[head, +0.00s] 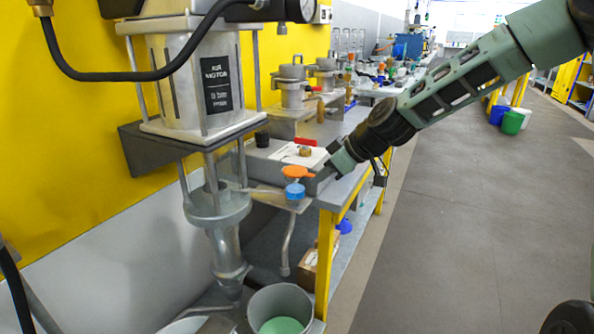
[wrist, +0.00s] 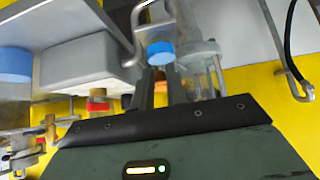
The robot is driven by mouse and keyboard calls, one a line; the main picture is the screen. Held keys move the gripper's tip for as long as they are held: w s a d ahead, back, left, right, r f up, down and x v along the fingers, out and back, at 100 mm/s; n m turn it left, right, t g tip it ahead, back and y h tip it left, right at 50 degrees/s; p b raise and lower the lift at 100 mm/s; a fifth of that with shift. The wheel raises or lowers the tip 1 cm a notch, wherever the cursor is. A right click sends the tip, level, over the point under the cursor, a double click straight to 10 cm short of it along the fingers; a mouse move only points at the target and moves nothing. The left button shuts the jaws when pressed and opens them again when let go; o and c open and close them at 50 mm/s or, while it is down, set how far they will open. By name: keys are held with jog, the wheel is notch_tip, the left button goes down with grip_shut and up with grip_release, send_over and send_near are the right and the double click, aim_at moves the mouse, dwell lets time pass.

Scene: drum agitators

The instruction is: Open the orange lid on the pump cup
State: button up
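The orange lid (head: 297,172) sits over the blue pump cup (head: 295,191), which hangs at the pump's outlet beside the bench edge. In the head view my gripper (head: 322,173) reaches in from the right, and its tips are at or very near the lid's right end. In the wrist view the blue cup (wrist: 160,52) is just past the fingertips of my gripper (wrist: 160,80). A patch of orange (wrist: 160,87) shows between the two fingers. The fingers stand a little apart; whether they press on the orange piece is not clear.
The air motor pump (head: 205,85) stands at left, with an open drum (head: 280,306) of green liquid below. A grey box (head: 290,155) on the bench is close behind my gripper.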

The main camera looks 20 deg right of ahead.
aim_at(306, 174)
jog(key=r+p, duration=0.3)
jog(key=shift+w+a+r, duration=0.15)
jog(key=shift+w+a, duration=0.05)
dwell(0.4)
jog(key=shift+w+a+r+p, duration=0.15)
jog(key=shift+a+r+p, duration=0.05)
jog(key=shift+r+p, duration=0.25)
jog(key=shift+w+a+r+p, duration=0.15)
jog(key=shift+r+p, duration=0.15)
jog(key=shift+r, duration=0.15)
jog(key=shift+w+a+r, duration=0.15)
jog(key=shift+w+r, duration=0.05)
jog(key=shift+r, duration=0.15)
jog(key=shift+r+p, duration=0.1)
jog(key=shift+p, duration=0.25)
